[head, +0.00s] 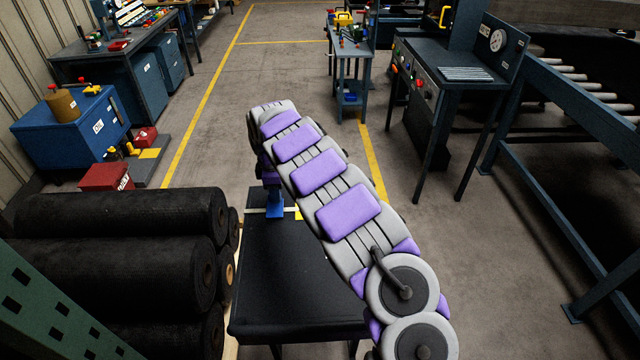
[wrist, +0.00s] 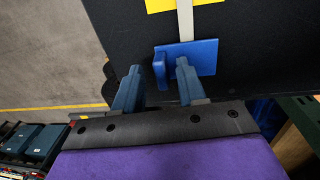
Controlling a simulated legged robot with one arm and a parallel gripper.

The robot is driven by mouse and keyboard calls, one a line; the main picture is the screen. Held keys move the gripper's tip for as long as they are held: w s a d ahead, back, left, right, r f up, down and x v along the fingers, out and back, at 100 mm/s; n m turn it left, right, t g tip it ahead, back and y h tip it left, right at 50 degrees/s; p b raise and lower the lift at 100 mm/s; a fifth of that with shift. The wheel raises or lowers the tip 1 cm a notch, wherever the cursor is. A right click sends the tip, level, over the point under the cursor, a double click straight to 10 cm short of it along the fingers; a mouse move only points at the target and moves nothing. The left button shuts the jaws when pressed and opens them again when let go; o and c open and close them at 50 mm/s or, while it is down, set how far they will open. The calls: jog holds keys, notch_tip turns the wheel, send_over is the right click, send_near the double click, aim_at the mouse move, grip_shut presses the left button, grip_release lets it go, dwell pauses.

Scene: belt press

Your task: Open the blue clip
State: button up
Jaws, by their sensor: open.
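The blue clip (head: 275,211) sits at the far edge of the black table (head: 290,285) in the head view, partly hidden by my arm. In the wrist view the blue clip (wrist: 203,57) shows a flat plate and a raised tab on its left, with a pale strip (wrist: 185,20) running up from it. My gripper (wrist: 156,78) is open. Its right fingertip overlaps the plate in the picture and its left fingertip lies left of the raised tab. I cannot tell whether either finger touches the clip. In the head view my arm hides the fingertips.
Black rolls (head: 120,265) are stacked left of the table. A green perforated post (head: 50,310) stands at the lower left. A yellow patch (wrist: 160,5) lies under the strip. A control desk (head: 450,70) and a roller frame (head: 570,130) stand at the right. The floor beyond the table is clear.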

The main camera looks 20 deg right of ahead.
jog(key=shift+w+a+f+g, duration=0.3)
jog(key=shift+a+g, duration=0.1)
jog(key=shift+g, duration=0.1)
notch_tip(320, 180, up, 18)
jog(key=p, duration=0.4)
jog(key=s+d+r+m, duration=0.1)
jog(key=s+r+m, duration=0.1)
jog(key=s, duration=0.7)
jog(key=s+d+r+m, duration=0.1)
jog(key=s+r+m, duration=0.2)
jog(key=s, duration=0.7)
jog(key=s+d+r+m+g, duration=0.1)
jog(key=s+m, duration=0.4)
jog(key=s, duration=0.5)
jog(key=shift+r+m+h, duration=0.3)
jog(key=shift+r, duration=0.45)
